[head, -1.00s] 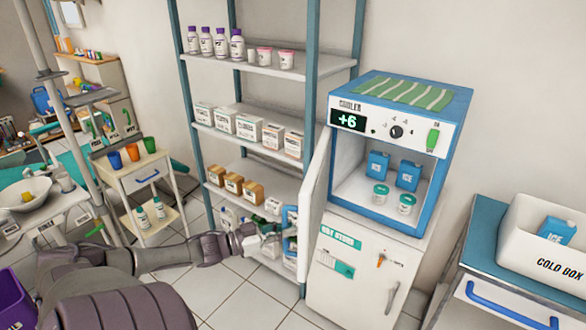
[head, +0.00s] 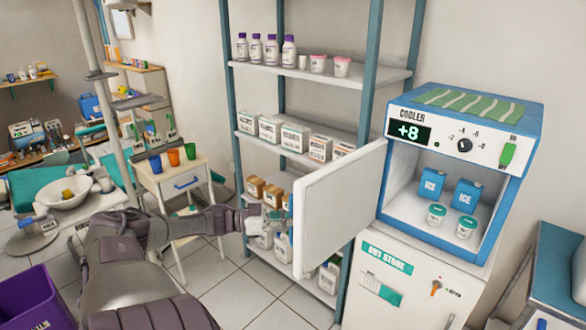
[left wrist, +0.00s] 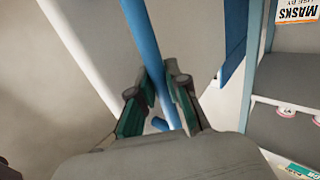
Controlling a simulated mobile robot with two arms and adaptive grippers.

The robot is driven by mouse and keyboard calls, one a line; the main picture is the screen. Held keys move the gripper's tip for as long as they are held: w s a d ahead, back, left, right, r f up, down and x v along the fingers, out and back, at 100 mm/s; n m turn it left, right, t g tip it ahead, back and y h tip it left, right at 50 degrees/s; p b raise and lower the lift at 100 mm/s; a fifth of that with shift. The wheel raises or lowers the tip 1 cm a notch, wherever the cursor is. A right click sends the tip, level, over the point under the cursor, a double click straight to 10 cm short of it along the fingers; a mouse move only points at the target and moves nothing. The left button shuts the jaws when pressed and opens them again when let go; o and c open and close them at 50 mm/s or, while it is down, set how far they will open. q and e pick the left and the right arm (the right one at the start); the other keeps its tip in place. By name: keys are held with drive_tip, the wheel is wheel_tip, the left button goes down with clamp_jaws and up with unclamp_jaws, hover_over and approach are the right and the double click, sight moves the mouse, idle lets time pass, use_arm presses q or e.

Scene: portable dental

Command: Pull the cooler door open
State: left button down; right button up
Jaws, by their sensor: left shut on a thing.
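The cooler (head: 530,150) is a blue and white box with its front open. Its white door (head: 337,210) is swung far out to the left and shows its inner face. Inside are two blue ice packs (head: 432,182) and two small jars with teal lids (head: 466,228). My left gripper (head: 270,222) is at the door's far edge, partly hidden. In the left wrist view the gripper (left wrist: 160,105) is shut on the blue bar handle (left wrist: 143,40), which runs between the green finger pads. My right gripper is in neither view.
A shelf rack (head: 322,71) with bottles and boxes stands behind the door, close to it. The cooler sits on a white cabinet labelled dry store (head: 410,300). A small white trolley (head: 176,172) stands left, a purple bin (head: 35,297) lower left.

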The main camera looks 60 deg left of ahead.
use_arm(q)
drive_tip(key=c, duration=1.1)
unclamp_jaws()
drive_tip(key=shift+c, duration=0.2)
drive_tip(key=v, duration=1.2)
drive_tip(key=shift+f, duration=0.1)
